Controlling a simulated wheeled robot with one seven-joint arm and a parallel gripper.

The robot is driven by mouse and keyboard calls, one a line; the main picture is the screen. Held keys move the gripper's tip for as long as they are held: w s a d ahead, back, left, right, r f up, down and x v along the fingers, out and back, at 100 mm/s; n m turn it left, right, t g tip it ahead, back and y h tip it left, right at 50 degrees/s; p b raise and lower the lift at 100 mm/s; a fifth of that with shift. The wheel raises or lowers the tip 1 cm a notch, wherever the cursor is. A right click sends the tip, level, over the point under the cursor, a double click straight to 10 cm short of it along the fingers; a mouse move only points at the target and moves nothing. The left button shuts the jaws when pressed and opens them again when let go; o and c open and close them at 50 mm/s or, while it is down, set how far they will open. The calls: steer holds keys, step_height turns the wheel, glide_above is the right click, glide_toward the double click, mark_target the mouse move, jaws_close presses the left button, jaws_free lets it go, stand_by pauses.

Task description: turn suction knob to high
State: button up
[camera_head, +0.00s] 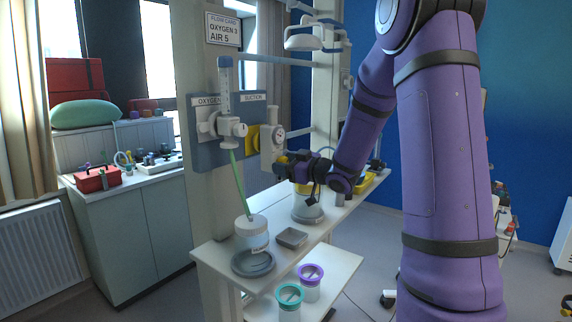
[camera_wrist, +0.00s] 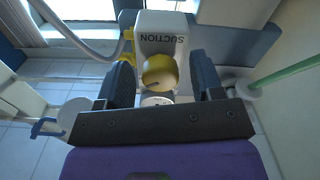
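The suction unit (camera_head: 273,140) is a pale upright body with a round gauge, mounted on the wall panel under the SUCTION label. In the wrist view its body (camera_wrist: 161,28) carries the word SUCTION upside down. The round yellow suction knob (camera_wrist: 160,72) has a small dark mark near its lower edge; I cannot read its setting. My gripper (camera_wrist: 162,64) is open, with one dark finger on each side of the knob and narrow gaps visible. In the head view my gripper (camera_head: 281,166) is at the unit's lower end and hides most of the knob.
The oxygen flowmeter (camera_head: 226,115) and its green tube (camera_head: 238,180) are left of the suction unit. A pale hose (camera_wrist: 85,40) curves at upper left in the wrist view.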

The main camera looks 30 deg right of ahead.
steer(key=v, duration=1)
steer(key=shift+s, duration=0.4)
steer(key=shift+d+r, duration=0.1)
